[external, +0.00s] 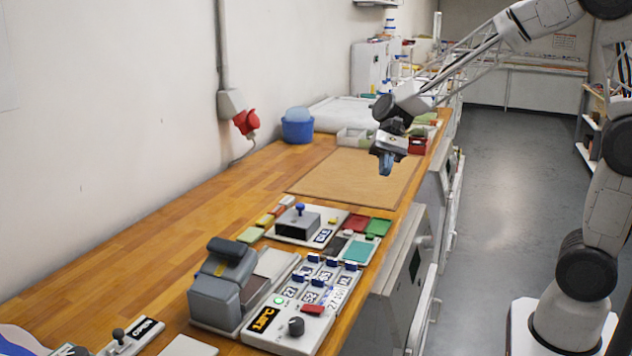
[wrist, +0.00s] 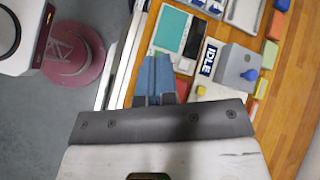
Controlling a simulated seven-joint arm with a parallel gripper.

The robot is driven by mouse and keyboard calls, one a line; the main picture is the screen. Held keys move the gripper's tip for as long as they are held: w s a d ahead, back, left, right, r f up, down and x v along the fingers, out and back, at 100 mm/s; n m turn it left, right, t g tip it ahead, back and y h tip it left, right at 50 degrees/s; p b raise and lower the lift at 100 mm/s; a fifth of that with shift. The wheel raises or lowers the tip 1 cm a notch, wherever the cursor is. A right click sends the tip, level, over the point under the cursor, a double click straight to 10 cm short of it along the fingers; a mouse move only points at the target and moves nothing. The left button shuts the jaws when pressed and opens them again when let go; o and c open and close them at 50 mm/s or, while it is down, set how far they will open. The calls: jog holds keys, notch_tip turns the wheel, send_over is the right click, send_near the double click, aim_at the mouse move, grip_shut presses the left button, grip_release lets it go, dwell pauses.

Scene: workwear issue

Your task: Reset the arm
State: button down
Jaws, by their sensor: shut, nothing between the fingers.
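My gripper (external: 386,164) hangs above the right edge of the wooden workbench, near the brown mat, with blue fingers pointing down. In the wrist view my gripper (wrist: 153,75) shows its two blue fingers close together, with nothing between them. My arm reaches in from the right side of the external view. The gripper is clear of the objects on the bench.
On the wooden bench (external: 180,220) stand a grey press-like device (external: 222,285), a panel with blue switches (external: 318,280) and a grey box marked IDLE (external: 297,222). The brown mat (external: 345,177) is bare. A blue tub (external: 297,130) stands by the wall. Floor (external: 500,190) is open to the right.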

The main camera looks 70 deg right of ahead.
jog(key=s+r+n+t+h, duration=0.1)
jog(key=s+n+h, duration=0.3)
jog(key=s, duration=0.9)
jog(key=s+r+n+t+h, duration=0.2)
jog(key=s+n+h, duration=0.3)
jog(key=s, duration=0.9)
jog(key=shift+d+r+n+t+h, duration=0.15)
jog(key=shift+n+t+h, duration=0.2)
jog(key=shift+n, duration=0.85)
jog(key=shift+w, duration=0.1)
dwell(0.4)
